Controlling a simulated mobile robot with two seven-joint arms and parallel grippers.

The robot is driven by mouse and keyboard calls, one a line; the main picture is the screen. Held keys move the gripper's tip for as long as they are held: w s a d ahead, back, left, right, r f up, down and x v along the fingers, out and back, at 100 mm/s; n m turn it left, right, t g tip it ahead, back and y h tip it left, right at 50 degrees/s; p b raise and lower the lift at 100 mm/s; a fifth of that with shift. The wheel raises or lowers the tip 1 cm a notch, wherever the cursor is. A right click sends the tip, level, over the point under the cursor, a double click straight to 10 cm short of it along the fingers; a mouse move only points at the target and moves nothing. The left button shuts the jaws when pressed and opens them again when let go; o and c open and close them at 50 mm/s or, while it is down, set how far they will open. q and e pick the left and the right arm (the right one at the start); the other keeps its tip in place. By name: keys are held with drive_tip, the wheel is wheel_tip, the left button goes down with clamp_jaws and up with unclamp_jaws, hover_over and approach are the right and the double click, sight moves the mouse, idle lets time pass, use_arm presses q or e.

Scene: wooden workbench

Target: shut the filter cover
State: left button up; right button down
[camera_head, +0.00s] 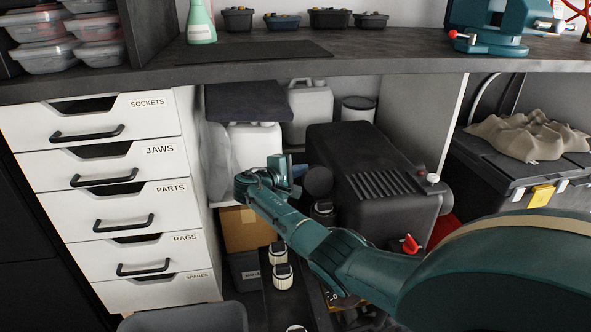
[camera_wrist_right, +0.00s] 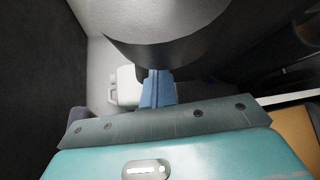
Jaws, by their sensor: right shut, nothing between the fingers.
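A dark machine (camera_head: 345,150) with a slotted top stands under the bench. A dark round part (camera_head: 318,181), which looks like the filter cover, is at its left side; I cannot tell how far open it is. My right gripper (camera_head: 297,170) is just left of the round part, shut and empty. In the right wrist view, the blue fingers (camera_wrist_right: 157,88) are together, and a large grey round body (camera_wrist_right: 185,25) fills the top and partly hides them. I cannot tell whether they touch it. My left gripper is not in view.
White canisters (camera_head: 310,108) and a cardboard box (camera_head: 247,228) are behind and beside the arm. A dark panel (camera_head: 248,100) is above the canisters. White drawers (camera_head: 110,150) flank the left, and the bench top (camera_head: 400,55) is above. Small jars (camera_head: 281,275) are low in front.

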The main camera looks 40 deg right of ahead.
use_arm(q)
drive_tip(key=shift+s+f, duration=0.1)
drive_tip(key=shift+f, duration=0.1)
use_arm(e)
drive_tip(key=shift+s+a+r, duration=0.15)
drive_tip(key=shift+s+a, duration=0.05)
drive_tip(key=shift+s, duration=0.25)
drive_tip(key=shift+s+a+r, duration=0.15)
drive_tip(key=shift+s+a, duration=0.05)
drive_tip(key=shift+s, duration=0.2)
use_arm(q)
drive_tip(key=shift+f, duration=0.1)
